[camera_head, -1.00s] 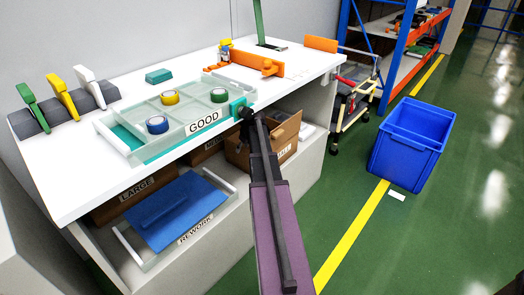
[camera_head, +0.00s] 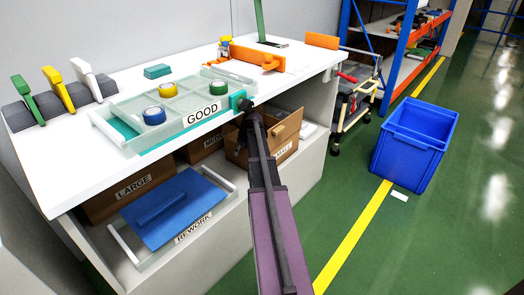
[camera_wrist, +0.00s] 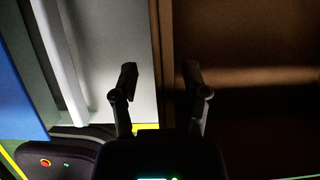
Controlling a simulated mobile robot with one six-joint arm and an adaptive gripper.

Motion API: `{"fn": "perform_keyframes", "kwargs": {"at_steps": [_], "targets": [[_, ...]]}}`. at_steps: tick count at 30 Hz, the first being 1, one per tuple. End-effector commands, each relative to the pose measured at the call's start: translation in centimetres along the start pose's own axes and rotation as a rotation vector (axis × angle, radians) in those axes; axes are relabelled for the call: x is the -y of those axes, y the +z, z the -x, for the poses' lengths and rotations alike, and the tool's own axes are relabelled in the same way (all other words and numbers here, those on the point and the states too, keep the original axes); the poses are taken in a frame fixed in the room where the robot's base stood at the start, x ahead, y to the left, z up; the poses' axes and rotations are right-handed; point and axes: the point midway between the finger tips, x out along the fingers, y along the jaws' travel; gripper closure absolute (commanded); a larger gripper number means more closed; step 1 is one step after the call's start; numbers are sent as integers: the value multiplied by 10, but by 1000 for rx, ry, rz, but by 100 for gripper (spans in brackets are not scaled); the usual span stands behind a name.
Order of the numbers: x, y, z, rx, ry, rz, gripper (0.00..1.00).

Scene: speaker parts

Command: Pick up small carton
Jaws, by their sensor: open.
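The small carton (camera_head: 237,153) is a brown open-topped box on the shelf under the workbench, at its right end. My arm crosses in front of it in the head view and hides part of it and part of its label. My gripper (camera_wrist: 160,82) shows in the wrist view with its two dark fingers apart. A brown carton wall (camera_wrist: 163,45) lies between the fingers in that view, with the dark carton inside to its right. I cannot tell whether the fingers reach below the rim or touch the wall.
The GOOD tray (camera_head: 205,109) with tape rolls stands on the bench top above. The LARGE carton (camera_head: 128,192) and blue-lidded REWORK tray (camera_head: 222,178) share the lower area.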

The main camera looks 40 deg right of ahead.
Motion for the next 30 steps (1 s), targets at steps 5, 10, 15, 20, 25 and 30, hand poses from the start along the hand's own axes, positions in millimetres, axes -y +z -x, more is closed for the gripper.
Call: {"fn": "perform_keyframes", "kwargs": {"at_steps": [5, 10, 15, 20, 25, 30], "targets": [[0, 0, -8, 0, 0, 0, 41], [0, 0, -7, 0, -1, -1, 41], [1, 0, -7, 0, -1, -1, 41], [1, 0, -7, 0, -1, -1, 41], [1, -1, -7, 0, -1, -2, 62], [1, -1, -7, 0, -1, -2, 100]]}}
